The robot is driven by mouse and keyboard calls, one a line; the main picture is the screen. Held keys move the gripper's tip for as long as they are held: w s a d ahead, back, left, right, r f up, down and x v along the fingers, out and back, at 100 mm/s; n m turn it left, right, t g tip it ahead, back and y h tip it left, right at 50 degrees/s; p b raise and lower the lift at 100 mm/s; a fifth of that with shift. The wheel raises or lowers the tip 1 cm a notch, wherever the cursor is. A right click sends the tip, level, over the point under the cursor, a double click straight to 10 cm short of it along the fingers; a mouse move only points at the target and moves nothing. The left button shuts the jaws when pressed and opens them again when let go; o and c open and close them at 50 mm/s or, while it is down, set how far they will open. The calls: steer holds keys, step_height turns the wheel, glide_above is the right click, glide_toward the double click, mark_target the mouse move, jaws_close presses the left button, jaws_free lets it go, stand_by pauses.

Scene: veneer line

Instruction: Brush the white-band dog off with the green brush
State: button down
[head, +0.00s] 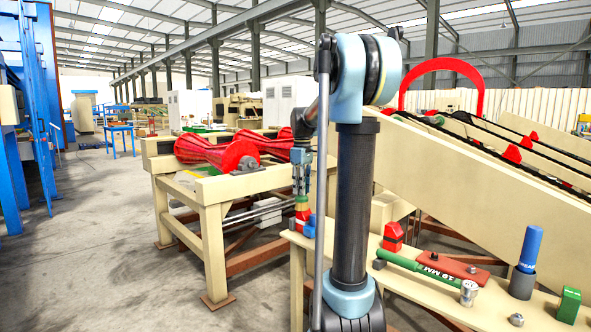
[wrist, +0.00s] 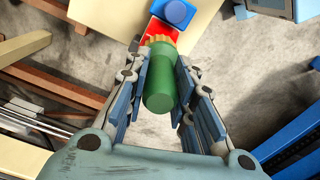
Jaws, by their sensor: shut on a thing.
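My gripper (head: 301,184) is low over the left end of the cream bench. It is shut on the green brush (wrist: 161,90), whose round handle sits between the jaws in the wrist view (wrist: 163,88). The brush's tan bristles (wrist: 160,40) point at a red block (wrist: 164,27), which looks like a dog; they overlap it in view, and I cannot tell whether they touch. That red block also shows in the head view (head: 302,215). No white band shows on it. Another red block (head: 393,232) with a dark band stands farther right on the bench.
A blue piece (wrist: 175,13) stands beside the red block. On the bench (head: 400,300) lie a green-handled tool (head: 418,268), a red "10 MM" plate (head: 446,268), a blue cylinder (head: 530,248) in a dark holder and a green box (head: 569,305). A roller stand (head: 215,190) is at left.

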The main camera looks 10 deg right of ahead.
steer(key=shift+s+a, duration=0.2)
steer(key=shift+a, duration=0.15)
steer(key=shift+s+a+r, duration=0.1)
steer(key=shift+s+r, duration=0.05)
step_height(320, 180, up, 4)
steer(key=shift+a+f, duration=0.1)
steer(key=shift+a, duration=0.05)
steer(key=shift+r, duration=2)
